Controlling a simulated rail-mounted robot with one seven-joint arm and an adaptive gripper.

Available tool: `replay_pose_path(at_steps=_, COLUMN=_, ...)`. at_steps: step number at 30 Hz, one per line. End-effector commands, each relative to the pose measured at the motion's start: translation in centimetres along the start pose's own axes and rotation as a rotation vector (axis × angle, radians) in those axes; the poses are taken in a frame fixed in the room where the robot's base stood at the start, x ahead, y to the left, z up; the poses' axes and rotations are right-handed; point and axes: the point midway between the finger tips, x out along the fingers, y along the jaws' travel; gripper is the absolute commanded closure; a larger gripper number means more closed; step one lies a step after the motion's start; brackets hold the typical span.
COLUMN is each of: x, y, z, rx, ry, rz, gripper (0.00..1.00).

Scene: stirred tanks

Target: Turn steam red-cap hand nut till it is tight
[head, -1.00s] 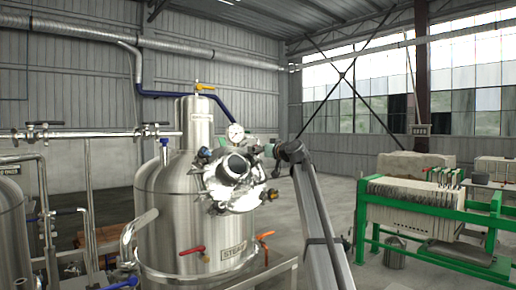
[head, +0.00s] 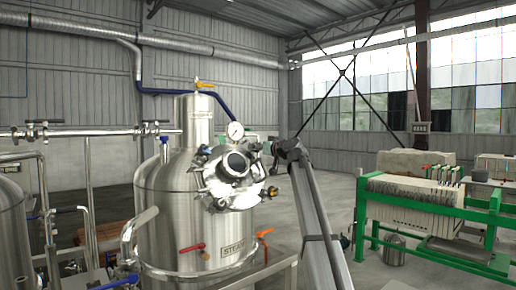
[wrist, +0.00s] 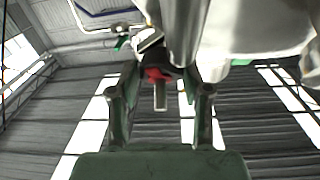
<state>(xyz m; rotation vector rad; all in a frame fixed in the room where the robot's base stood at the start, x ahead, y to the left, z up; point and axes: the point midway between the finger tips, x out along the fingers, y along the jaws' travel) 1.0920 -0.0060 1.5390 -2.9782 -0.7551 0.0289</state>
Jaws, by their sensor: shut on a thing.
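The steam tank (head: 185,225) is a steel vessel with a label plate on its front. Its round hatch (head: 236,166) faces front right, with several dark-capped hand nuts around its rim. In the wrist view, the red-cap hand nut (wrist: 155,74) shows between the two fingers of my green gripper (wrist: 160,88), with a metal rod pointing toward the palm. My gripper is shut on it; the exact contact is hard to see. In the head view my arm reaches the hatch's right side, and the fingers and red cap cannot be made out there.
A pressure gauge (head: 235,130) stands just above the hatch. A red-handled valve (head: 191,248) and an orange-handled valve (head: 264,233) stick out below it. Pipes (head: 88,190) run on the left. A green-framed filter press (head: 420,205) stands right, with open floor between.

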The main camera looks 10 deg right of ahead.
Motion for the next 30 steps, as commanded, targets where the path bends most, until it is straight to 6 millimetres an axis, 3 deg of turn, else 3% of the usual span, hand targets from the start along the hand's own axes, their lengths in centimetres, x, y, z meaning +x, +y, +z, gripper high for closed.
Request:
replay_pose_path(at_steps=8, x=-0.02, y=-0.35, z=-0.19, rx=0.128, ry=0.001, rz=0.079, gripper=0.87)
replay_pose_path(at_steps=30, x=0.18, y=-0.55, z=-0.54, rx=0.677, ry=0.001, rz=0.425, gripper=0.87)
